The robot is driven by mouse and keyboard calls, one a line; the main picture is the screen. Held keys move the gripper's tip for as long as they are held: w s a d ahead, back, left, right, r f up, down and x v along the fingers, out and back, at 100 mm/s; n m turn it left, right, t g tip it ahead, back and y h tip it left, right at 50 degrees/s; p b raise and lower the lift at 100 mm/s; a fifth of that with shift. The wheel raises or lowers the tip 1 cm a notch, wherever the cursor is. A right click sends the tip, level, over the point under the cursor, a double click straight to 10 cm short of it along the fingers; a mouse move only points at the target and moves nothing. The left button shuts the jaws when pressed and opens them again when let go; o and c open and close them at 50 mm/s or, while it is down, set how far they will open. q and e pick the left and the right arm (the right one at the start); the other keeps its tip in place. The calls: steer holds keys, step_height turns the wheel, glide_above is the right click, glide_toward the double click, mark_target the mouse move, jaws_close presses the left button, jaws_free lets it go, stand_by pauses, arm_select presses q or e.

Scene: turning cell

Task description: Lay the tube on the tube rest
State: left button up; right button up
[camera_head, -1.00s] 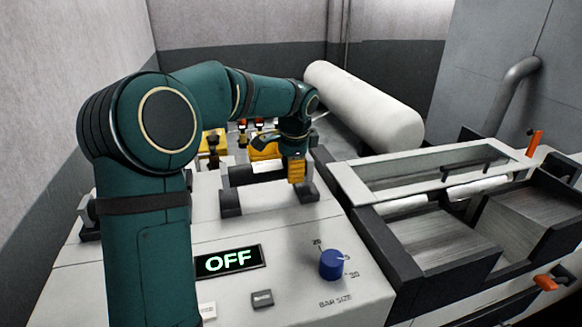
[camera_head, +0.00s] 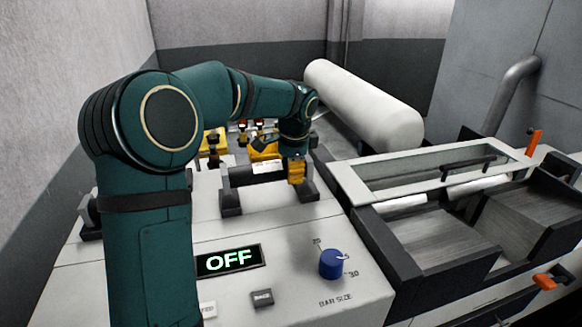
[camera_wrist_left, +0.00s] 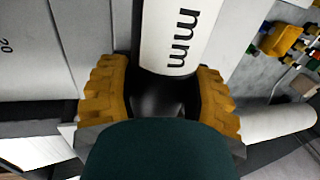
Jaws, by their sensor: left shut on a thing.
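My left gripper (camera_head: 297,172) has yellow fingers and is shut on the tube (camera_head: 240,178), near its right end. The tube is dark with a white label, and large "mm" lettering shows in the left wrist view (camera_wrist_left: 170,40). There its dark end lies between the fingers of the left gripper (camera_wrist_left: 160,100). The tube rest (camera_head: 231,206) is a dark frame with two feet on the pale machine top. The tube lies level over or in the rest; I cannot tell whether it touches. My right gripper is not in view.
A display reading OFF (camera_head: 228,261) and a blue bar-size knob (camera_head: 331,264) are in front of the rest. A large white cylinder (camera_head: 365,105) lies behind. A windowed cover (camera_head: 430,172) and dark trays with orange handles (camera_head: 545,282) stand to the right.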

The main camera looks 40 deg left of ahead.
arm_select(q)
steer(key=shift+b+x, duration=0.6)
steer(key=shift+x, duration=0.5)
stand_by(1.3)
steer(key=shift+s+d+f, duration=0.15)
steer(key=shift+d+f, duration=0.05)
stand_by(0.7)
steer(key=o, duration=1.6)
steer(key=shift+c, duration=0.2)
steer(key=shift+r, duration=0.1)
steer(key=shift+w+a+p+v, duration=0.1)
steer(key=shift+a+p+v, duration=0.05)
steer(key=shift+p+v, duration=0.7)
steer(key=shift+w+a+p+v, duration=0.15)
steer(key=shift+p+v, duration=0.55)
steer(key=shift+v, duration=0.1)
steer(key=shift+w+a+p+v, duration=0.1)
steer(key=shift+a+p+v, duration=0.05)
steer(key=shift+p+v, duration=0.7)
steer(key=shift+r, duration=0.3)
steer(key=shift+v, duration=1.15)
steer(key=shift+w+a, duration=0.15)
steer(key=shift+a, duration=0.05)
